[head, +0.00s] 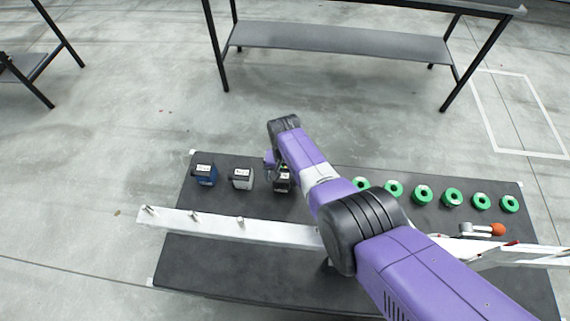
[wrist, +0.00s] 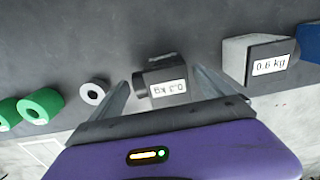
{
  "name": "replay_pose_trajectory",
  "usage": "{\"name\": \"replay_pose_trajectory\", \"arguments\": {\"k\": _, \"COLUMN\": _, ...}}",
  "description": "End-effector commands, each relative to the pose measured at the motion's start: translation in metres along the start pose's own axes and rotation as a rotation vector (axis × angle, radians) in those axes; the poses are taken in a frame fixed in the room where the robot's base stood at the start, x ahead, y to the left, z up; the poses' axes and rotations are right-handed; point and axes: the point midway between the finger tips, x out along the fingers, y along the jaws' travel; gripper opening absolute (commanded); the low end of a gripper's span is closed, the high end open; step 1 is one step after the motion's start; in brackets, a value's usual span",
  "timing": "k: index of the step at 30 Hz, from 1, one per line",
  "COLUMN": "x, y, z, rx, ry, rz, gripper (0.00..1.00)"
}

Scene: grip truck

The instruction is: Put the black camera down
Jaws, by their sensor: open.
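The black camera (wrist: 160,78) is a small dark block with a white weight label, standing on the dark table (head: 230,275). In the wrist view it sits between the two spread fingers of my gripper (wrist: 163,84), with gaps visible on both sides. In the head view the black camera (head: 283,182) is the rightmost of three similar blocks, partly hidden by my purple arm. My gripper is open, at the far edge of the table beside the camera; its fingers are mostly hidden there.
A white block (head: 242,178) labelled 0.6 kg and a blue one (head: 205,174) stand left of the camera. Several green rolls (head: 423,194) line the right side. A white beam with pegs (head: 220,226) crosses the table. An orange-tipped tool (head: 497,229) lies right.

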Motion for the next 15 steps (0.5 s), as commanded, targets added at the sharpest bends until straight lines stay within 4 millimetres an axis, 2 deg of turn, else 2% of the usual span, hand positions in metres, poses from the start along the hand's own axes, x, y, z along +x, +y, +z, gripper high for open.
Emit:
{"name": "replay_pose_trajectory", "arguments": {"k": 1, "x": -0.015, "y": 0.0, "z": 0.0, "rx": 0.0, "ry": 0.001, "rz": -0.001, "gripper": 0.92}}
{"name": "replay_pose_trajectory", "arguments": {"k": 3, "x": -0.028, "y": 0.0, "z": 0.0, "rx": 0.0, "ry": 0.001, "rz": -0.001, "gripper": 0.92}}
{"name": "replay_pose_trajectory", "arguments": {"k": 15, "x": -0.091, "y": -0.001, "z": 0.0, "rx": -0.001, "ry": 0.002, "rz": -0.001, "gripper": 0.92}}
